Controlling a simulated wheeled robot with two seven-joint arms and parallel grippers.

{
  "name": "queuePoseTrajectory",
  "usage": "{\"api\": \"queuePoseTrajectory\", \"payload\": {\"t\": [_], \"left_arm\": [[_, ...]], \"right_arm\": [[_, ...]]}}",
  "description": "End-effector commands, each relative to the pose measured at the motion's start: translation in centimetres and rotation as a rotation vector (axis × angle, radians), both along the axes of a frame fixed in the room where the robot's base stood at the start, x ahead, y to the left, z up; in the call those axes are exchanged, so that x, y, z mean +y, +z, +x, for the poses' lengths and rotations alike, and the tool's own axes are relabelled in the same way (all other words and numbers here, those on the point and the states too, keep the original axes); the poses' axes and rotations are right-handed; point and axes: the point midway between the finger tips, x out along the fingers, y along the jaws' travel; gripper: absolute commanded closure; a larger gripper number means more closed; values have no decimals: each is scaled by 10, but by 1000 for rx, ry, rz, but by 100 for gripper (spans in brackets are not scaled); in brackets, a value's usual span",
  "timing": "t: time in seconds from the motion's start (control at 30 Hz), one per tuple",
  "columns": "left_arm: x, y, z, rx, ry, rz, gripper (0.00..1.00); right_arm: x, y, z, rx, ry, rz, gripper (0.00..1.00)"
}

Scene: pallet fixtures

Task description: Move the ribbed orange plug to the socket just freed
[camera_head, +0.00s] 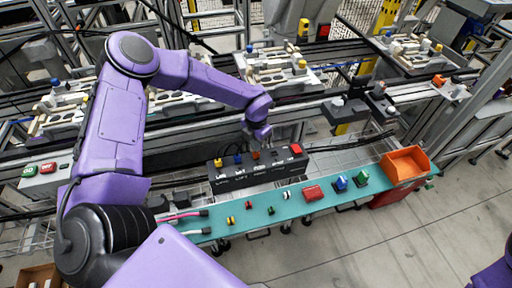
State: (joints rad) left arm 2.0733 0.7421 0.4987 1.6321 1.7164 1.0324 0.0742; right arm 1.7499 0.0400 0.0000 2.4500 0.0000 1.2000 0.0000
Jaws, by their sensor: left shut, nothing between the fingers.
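My left gripper (262,132) is small and dark in the picture, pointing down at the end of the purple arm. It is shut and empty, in the picture just behind the black labelled block (245,178) and in front of the middle pallet fixture (275,76). A small orange piece (438,80) sits by the right pallet fixture (410,60), and another orange piece (255,155) is on the black block. Both are too small to show ribs, so I cannot tell which is the plug. I cannot pick out the freed socket. My right gripper is out of view.
A left pallet fixture (60,115) stands behind my arm. A button box (45,170) is at the left. Grey floor lies open at lower right.

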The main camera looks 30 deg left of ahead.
Motion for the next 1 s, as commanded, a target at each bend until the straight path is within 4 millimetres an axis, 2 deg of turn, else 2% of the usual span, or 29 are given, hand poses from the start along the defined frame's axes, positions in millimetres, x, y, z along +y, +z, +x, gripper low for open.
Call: {"api": "queuePoseTrajectory", "payload": {"t": [1.0], "left_arm": [[0,-9,0,0,0,0,100]], "right_arm": [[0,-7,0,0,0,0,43]]}}
